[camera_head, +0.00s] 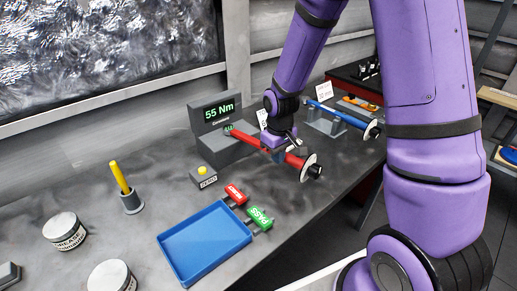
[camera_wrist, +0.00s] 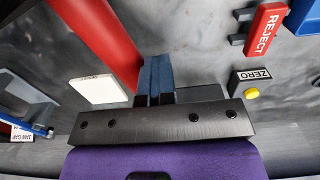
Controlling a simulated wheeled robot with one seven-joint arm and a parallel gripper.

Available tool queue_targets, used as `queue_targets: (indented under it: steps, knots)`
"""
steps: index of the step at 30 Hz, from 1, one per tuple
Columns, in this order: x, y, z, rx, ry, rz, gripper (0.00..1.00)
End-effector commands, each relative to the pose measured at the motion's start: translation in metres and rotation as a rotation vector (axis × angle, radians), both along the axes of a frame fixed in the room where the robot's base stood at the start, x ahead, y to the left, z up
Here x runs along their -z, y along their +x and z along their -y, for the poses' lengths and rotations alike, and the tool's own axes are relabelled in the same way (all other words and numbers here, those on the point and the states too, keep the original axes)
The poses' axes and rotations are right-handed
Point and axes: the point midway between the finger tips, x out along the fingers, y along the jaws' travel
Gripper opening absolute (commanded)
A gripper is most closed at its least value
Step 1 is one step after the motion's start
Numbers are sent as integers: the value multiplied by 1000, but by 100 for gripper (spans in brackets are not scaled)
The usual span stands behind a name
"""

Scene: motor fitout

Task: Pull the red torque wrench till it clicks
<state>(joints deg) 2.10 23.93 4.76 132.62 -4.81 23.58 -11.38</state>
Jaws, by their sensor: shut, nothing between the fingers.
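The red torque wrench (camera_head: 262,144) reaches from the grey tester (camera_head: 222,140) toward the table's front, ending in a pale disc and a dark knob. The tester's display reads "55 Nm" in green. My gripper (camera_head: 277,153) is at the wrench handle, partly hiding it. In the wrist view my gripper (camera_wrist: 155,75) has its two blue-padded fingers together with nothing between them. The red wrench shaft (camera_wrist: 97,35) passes beside them on the left. I cannot tell whether the fingers touch it.
A ZERO button box (camera_head: 203,177), a blue tray (camera_head: 206,243) and red REJECT (camera_head: 235,195) and green PASS (camera_head: 260,218) tags lie in front. A blue wrench (camera_head: 340,115) rests on a stand to the right. Pots (camera_head: 65,230) and a yellow marker (camera_head: 120,177) stand left.

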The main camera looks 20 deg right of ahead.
Motion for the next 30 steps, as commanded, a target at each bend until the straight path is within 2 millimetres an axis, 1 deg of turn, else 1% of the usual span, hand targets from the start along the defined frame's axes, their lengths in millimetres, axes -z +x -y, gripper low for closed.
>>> queue_targets:
  steps: [17,30]
  knots:
    - [0,1,4,3,-1,0,0]
    - [0,4,10,3,-1,0,0]
